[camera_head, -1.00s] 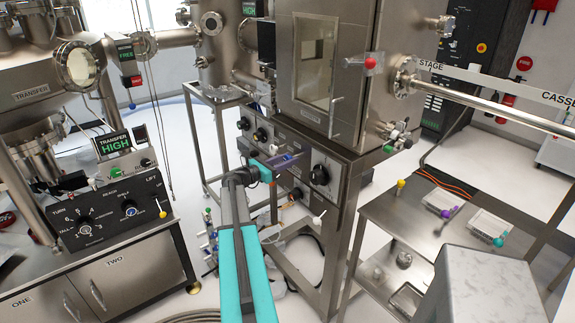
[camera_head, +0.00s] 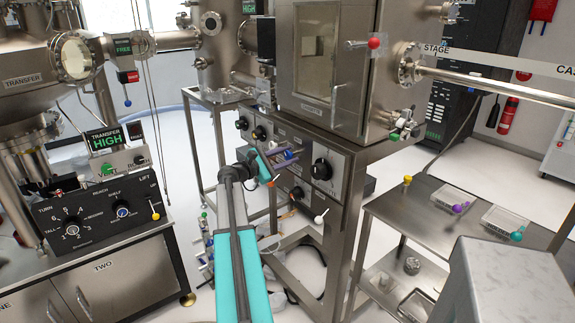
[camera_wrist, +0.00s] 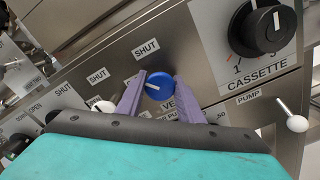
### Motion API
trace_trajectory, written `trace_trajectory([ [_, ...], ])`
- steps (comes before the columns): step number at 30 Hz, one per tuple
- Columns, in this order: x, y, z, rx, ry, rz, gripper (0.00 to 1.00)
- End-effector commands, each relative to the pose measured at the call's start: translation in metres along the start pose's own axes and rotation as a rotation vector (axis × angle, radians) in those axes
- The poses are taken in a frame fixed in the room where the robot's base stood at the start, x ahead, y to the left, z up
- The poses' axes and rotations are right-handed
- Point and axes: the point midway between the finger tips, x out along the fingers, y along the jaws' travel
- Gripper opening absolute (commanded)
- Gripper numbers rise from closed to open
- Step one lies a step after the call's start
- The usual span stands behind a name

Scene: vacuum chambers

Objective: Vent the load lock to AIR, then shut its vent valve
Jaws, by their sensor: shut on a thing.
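The load lock (camera_head: 347,110) is the steel chamber with a window, standing above a control panel. In the wrist view, a blue round knob (camera_wrist: 159,85) with a white mark sits on the panel (camera_wrist: 200,60). A SHUT label (camera_wrist: 146,48) is above it, and a partly hidden label starting "VE" is below it. The mark lies roughly sideways, not toward SHUT. My gripper (camera_wrist: 160,97) has its purple fingers on either side of the blue knob and is shut on it. In the head view my gripper (camera_head: 284,157) reaches the panel below the chamber.
A black CASSETTE dial (camera_wrist: 262,28) is right of the blue knob. White-tipped levers stand to the left (camera_wrist: 103,105) and at PUMP (camera_wrist: 292,115). A steel side table (camera_head: 400,207) with trays is at right. The TRANSFER console (camera_head: 100,215) is at left.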

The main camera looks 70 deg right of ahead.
Motion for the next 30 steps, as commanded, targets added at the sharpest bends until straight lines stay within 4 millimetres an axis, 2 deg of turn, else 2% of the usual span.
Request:
trace_trajectory([
  [1, -0.0005, -0.002, -0.0046, 0.038, 0.0, 0.004, 0.11],
  [18, -0.0001, -0.0021, -0.0044, 0.474, 0.001, 0.003, 0.11],
  [30, 0.0, -0.0005, -0.0017, 0.679, 0.001, 0.002, 0.11],
])
